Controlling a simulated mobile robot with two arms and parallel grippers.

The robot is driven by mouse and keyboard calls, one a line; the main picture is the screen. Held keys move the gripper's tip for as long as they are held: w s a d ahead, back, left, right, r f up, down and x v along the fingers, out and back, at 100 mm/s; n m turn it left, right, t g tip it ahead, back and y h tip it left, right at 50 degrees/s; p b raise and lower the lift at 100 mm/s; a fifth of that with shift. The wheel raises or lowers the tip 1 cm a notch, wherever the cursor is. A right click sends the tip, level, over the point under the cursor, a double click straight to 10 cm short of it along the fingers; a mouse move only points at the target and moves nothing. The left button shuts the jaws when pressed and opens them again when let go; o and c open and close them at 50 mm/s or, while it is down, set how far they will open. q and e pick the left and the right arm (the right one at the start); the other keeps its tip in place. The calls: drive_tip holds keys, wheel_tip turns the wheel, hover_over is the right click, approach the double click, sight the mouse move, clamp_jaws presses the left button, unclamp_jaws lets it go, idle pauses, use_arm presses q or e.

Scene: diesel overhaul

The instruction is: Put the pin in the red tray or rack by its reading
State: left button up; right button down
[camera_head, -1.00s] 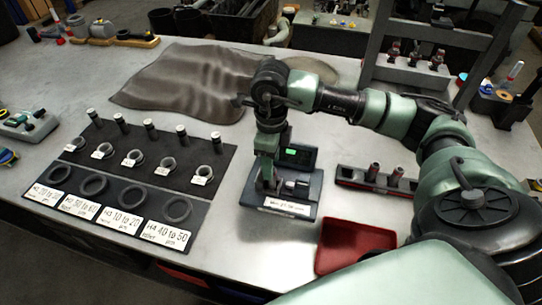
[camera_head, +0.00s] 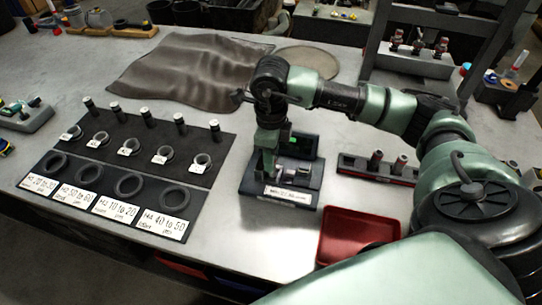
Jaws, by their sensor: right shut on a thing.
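My right gripper (camera_head: 267,168) points down at the gauge stand (camera_head: 305,200), a dark base with a green-lit display (camera_head: 293,142) behind it and a white label in front. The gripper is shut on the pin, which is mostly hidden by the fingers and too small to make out. The red tray (camera_head: 330,250) is an empty shallow box at the front edge, right of the gauge. A dark and red rack (camera_head: 347,172) holds upright pins, right of the gauge. My left gripper is out of view.
A dark board (camera_head: 215,140) at left carries a row of pins, tagged rings and larger rings above white range labels (camera_head: 163,225). A crumpled brown cloth (camera_head: 185,75) lies behind. A grey shelf frame (camera_head: 372,45) stands at back right. Bare table lies between board and gauge.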

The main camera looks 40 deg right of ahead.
drive_tip(key=shift+r+p, duration=1.55)
drive_tip(key=shift+r, duration=1.2)
